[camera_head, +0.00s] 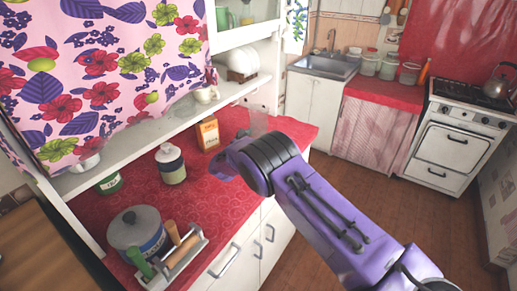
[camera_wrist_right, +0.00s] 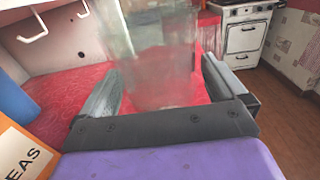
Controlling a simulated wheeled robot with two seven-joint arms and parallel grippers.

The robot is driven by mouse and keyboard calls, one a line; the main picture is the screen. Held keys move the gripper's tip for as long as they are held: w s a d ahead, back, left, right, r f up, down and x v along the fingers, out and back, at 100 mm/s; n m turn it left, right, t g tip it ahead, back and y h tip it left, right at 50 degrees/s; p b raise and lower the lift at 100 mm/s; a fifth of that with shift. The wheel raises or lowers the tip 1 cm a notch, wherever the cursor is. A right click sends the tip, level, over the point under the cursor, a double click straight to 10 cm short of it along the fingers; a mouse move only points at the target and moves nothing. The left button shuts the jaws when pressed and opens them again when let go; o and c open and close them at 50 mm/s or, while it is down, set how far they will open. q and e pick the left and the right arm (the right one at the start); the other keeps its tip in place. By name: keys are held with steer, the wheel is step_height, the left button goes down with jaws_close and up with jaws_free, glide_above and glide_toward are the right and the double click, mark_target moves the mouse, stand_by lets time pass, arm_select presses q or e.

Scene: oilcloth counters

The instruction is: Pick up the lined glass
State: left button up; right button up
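A clear glass (camera_wrist_right: 155,60) stands upright on the red counter in the right wrist view, blurred by closeness; I cannot make out lines on it. My right gripper (camera_wrist_right: 161,72) is open with the glass between its two fingers. A gap shows between the glass and the right-hand finger. In the head view the glass (camera_head: 258,122) shows faintly just beyond my right gripper (camera_head: 226,158), partly hidden by my purple wrist. My left gripper is in neither view.
On the red counter (camera_head: 215,185) stand an orange box (camera_head: 208,134), a lidded jar (camera_head: 171,166), a green can (camera_head: 110,183), a grey-lidded pot (camera_head: 138,232) and a utensil rack (camera_head: 172,258). A shelf (camera_head: 150,130) overhangs the counter's left side.

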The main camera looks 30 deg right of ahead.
steer(key=shift+a, duration=0.1)
steer(key=c, duration=1)
steer(key=shift+r, duration=0.1)
steer(key=c, duration=0.4)
steer(key=shift+o, duration=0.2)
